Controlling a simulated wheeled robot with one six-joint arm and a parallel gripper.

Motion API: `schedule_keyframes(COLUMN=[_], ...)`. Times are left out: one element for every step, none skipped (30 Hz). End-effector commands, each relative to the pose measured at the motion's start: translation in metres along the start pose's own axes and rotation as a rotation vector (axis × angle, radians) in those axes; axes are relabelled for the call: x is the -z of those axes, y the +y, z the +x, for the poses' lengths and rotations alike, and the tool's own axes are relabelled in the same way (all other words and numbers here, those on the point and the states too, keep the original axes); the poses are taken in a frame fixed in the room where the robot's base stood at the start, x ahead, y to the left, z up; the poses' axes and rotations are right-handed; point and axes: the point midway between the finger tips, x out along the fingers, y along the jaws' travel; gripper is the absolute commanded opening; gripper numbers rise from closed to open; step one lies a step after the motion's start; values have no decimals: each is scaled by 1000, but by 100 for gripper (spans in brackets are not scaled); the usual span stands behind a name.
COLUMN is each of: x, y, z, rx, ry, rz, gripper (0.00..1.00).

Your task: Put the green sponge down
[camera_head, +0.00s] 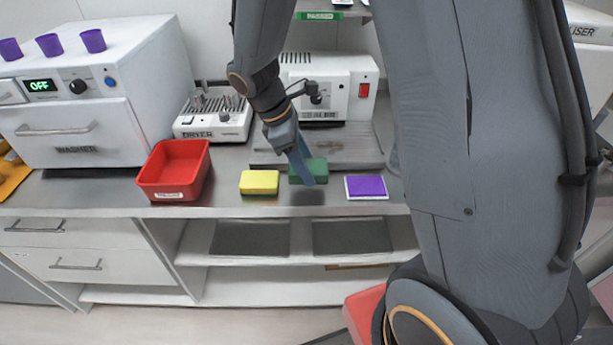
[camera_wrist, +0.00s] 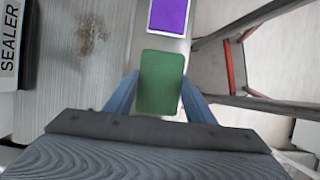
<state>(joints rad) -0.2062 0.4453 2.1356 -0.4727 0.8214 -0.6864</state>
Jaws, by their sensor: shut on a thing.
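The green sponge (camera_wrist: 161,82) is between the two blue fingers of my gripper (camera_wrist: 160,100) in the wrist view, and the fingers are shut on it. In the head view the green sponge (camera_head: 315,170) is partly hidden by a finger of my gripper (camera_head: 307,168). A dark shadow lies on the counter (camera_head: 232,205) just below it, and the sponge appears to be a little above the surface. A yellow sponge (camera_head: 259,182) lies to its left and a purple pad with a white border (camera_head: 366,186) to its right.
A red bin (camera_head: 174,170) stands left of the yellow sponge. The white washer (camera_head: 78,130), the dryer (camera_head: 213,116) and the sealer (camera_head: 331,88) stand along the back. A grey board with a brown stain (camera_head: 345,147) lies before the sealer. The counter's front edge is close to the sponge.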

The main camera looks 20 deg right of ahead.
Motion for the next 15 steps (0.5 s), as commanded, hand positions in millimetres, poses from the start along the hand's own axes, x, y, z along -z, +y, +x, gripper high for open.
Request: schedule_keyframes(x=[1, 2, 3, 4, 5, 7, 9, 10, 12, 13, 14, 15, 15, 16, 16], y=[0, 0, 0, 0, -1, -1, -1, 0, 0, 0, 0, 0, 0, 0, 1], z=[2, 4, 8, 11, 15, 20, 24, 28, 32, 35, 37, 40, 41, 42, 42], rx=[0, 0, 2, 3, 4, 4, 4, 4, 3, 4, 3, 3, 2, 2, 2], ry=[0, 0, 0, -1, -1, 0, -1, -1, 0, 0, 0, 0, 1, 1, 1], rz=[1, 1, 1, 1, 1, 2, 2, 1, 2, 3, 4, 4, 4, 4, 5], gripper=[28, 28, 28, 28, 28, 28, 28, 28, 28, 28, 28, 28, 28, 28, 28])
